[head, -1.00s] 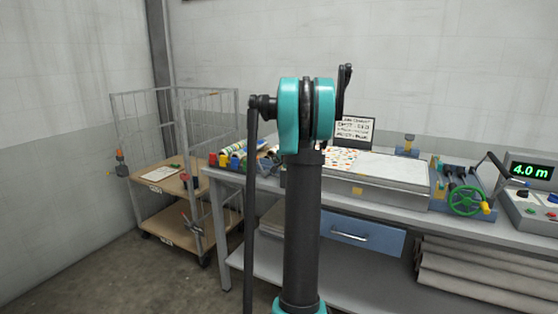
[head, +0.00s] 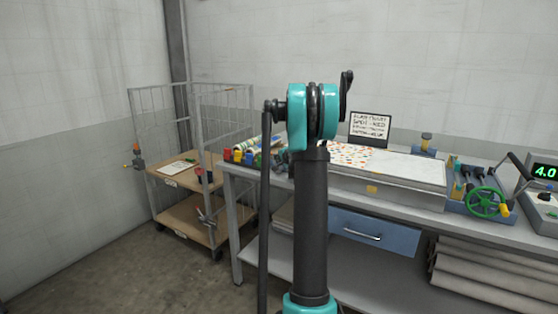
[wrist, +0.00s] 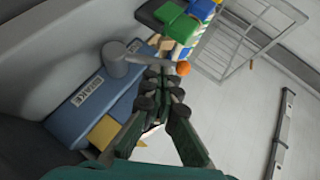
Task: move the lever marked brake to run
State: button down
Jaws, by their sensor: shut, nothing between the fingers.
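In the wrist view a grey lever with an orange ball knob (wrist: 183,68) sticks out from a round grey hub (wrist: 121,59) on a blue housing (wrist: 92,101). In the head view I cannot make out this lever or my gripper; my arm blocks the middle.
A bench (head: 240,172) holds coloured containers (head: 240,156), a patterned sheet (head: 347,153), a sign (head: 370,128) and a green handwheel (head: 486,202). A wire cage cart (head: 201,150) stands at left. Rolls (head: 485,268) lie below. The floor between cart and bench is open.

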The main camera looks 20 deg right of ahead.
jog(key=shift+w+a, duration=0.35)
jog(key=shift+w, duration=0.1)
jog(key=shift+s, duration=0.1)
jog(key=shift+s+d+f, duration=0.1)
jog(key=shift+s+d, duration=0.4)
jog(key=shift+s, duration=0.05)
jog(key=shift+s+d+r, duration=0.15)
jog(key=shift+d+r, duration=0.05)
jog(key=shift+r, duration=0.05)
jog(key=s+d+r, duration=0.1)
jog(key=s+r, duration=0.6)
jog(key=s, duration=0.3)
jog(key=shift+d+r, duration=0.2)
jog(key=shift+d, duration=0.05)
